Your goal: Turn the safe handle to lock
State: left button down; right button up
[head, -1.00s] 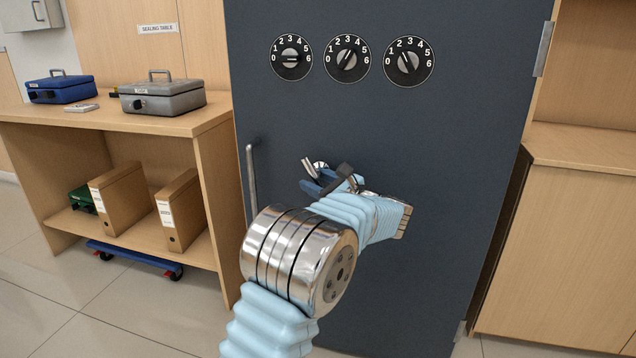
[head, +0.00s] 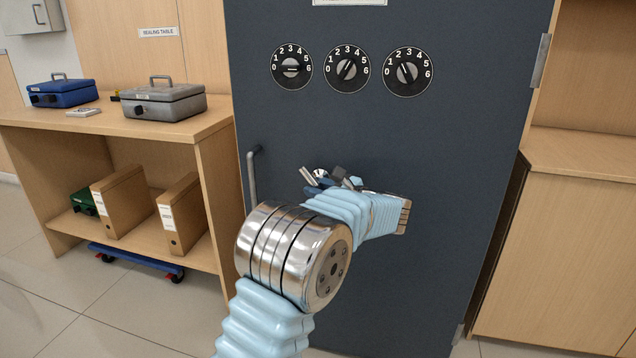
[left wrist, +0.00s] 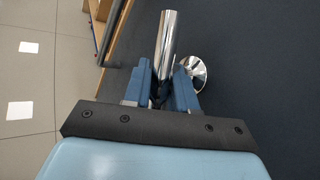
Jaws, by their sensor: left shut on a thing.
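The dark blue-grey safe door (head: 430,150) fills the middle of the head view. Its chrome turning handle (head: 309,176) shows beyond my left gripper, mostly hidden by the gripper and wrist. In the left wrist view a chrome bar of the handle (left wrist: 167,45) stands between the blue fingers, and a round chrome hub (left wrist: 194,72) shows just right of them. My left gripper (head: 322,184), also in the left wrist view (left wrist: 161,88), is shut on the handle bar. My right gripper is in neither view.
Three numbered dials (head: 347,69) sit high on the door. A vertical grey pull bar (head: 252,178) is at its left edge. A wooden table (head: 160,127) with cash boxes stands left, a wooden cabinet (head: 565,240) right.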

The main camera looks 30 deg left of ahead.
pick_arm(q)
jog(key=n+h+p, duration=0.1)
jog(key=h+p, duration=0.1)
jog(key=p, duration=0.1)
jog(key=r+n+h+p, duration=0.1)
jog(key=h+p, duration=0.2)
jog(key=shift+d+p, duration=0.15)
jog(key=shift+p, duration=0.15)
jog(key=shift+n+h+p, duration=0.4)
jog(key=shift+h+p, duration=0.2)
jog(key=shift+h, duration=0.2)
jog(key=shift+f+n+h+p, duration=0.1)
jog(key=shift+n+h+p, duration=0.2)
jog(key=shift+h+p, duration=0.65)
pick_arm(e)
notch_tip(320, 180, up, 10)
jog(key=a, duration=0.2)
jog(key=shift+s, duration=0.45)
pick_arm(q)
jog(key=shift+d+h, duration=0.1)
jog(key=shift+h, duration=0.15)
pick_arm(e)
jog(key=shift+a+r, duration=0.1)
pick_arm(q)
jog(key=c, duration=1)
grip_release()
jog(key=v, duration=1.3)
jog(key=shift+s+d+r, duration=0.15)
jog(key=shift+r, duration=0.15)
